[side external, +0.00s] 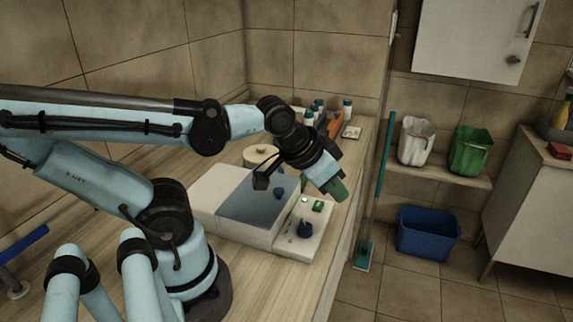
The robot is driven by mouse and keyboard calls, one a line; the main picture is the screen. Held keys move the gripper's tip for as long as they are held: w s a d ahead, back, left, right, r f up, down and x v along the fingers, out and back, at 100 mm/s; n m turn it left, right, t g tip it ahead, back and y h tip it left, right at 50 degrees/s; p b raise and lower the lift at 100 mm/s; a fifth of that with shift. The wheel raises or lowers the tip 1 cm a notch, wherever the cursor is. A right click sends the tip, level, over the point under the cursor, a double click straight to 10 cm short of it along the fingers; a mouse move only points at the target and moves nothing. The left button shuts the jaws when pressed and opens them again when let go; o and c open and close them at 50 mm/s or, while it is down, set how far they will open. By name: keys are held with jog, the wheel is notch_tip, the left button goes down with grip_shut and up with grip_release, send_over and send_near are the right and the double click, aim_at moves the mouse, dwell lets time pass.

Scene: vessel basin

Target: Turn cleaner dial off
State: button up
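The cleaner (222,192) is a white box with a grey-blue lid and a small dark blue knob on the lid. Its light control panel (290,246) is on the right side, near the counter's edge. A dark blue dial (305,229) stands on the panel, with a green button (318,206) and a small bright green light (304,199) behind it. Which way the dial points is too small to tell. My gripper (336,190), with a green tip, hangs above and behind the dial, apart from it in the picture. Its finger gap cannot be made out.
Small bottles (347,109) and an orange item stand at the back of the wooden counter, near a round beige container (261,155). A teal-handled mop (379,190) stands on the floor beside the counter. A blue bin (428,236) sits on the floor to the right.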

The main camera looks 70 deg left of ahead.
aim_at(306, 226)
jog(key=o, duration=0.5)
jog(key=shift+a+m+g, duration=0.3)
jog(key=shift+m, duration=0.4)
jog(key=shift+o, duration=1.2)
jog(key=shift+s+a+m+g, duration=0.3)
jog(key=shift+m+g, duration=0.2)
jog(key=shift+m, duration=0.4)
jog(key=shift+o, duration=0.6)
jog(key=m+g, duration=0.1)
jog(key=m, duration=0.1)
jog(key=s+a+m+g, duration=0.1)
jog(key=m, duration=0.1)
jog(key=a+m+g, duration=0.1)
jog(key=shift+s+r+m, duration=0.15)
jog(key=shift+r+m, duration=0.1)
jog(key=shift+m, duration=0.15)
jog(key=shift+s+a+f+m+g, duration=0.2)
jog(key=shift+f+m+g, duration=0.35)
jog(key=shift+f, duration=1.35)
jog(key=shift+s+a+f+m+g, duration=0.25)
jog(key=shift+f+m, duration=0.6)
jog(key=shift+f, duration=1.05)
jog(key=shift+s+a+f+m+g, duration=0.2)
jog(key=shift+f+m+g, duration=0.35)
jog(key=shift+f, duration=1.35)
jog(key=shift+c, duration=0.3)
jog(key=c, duration=1)
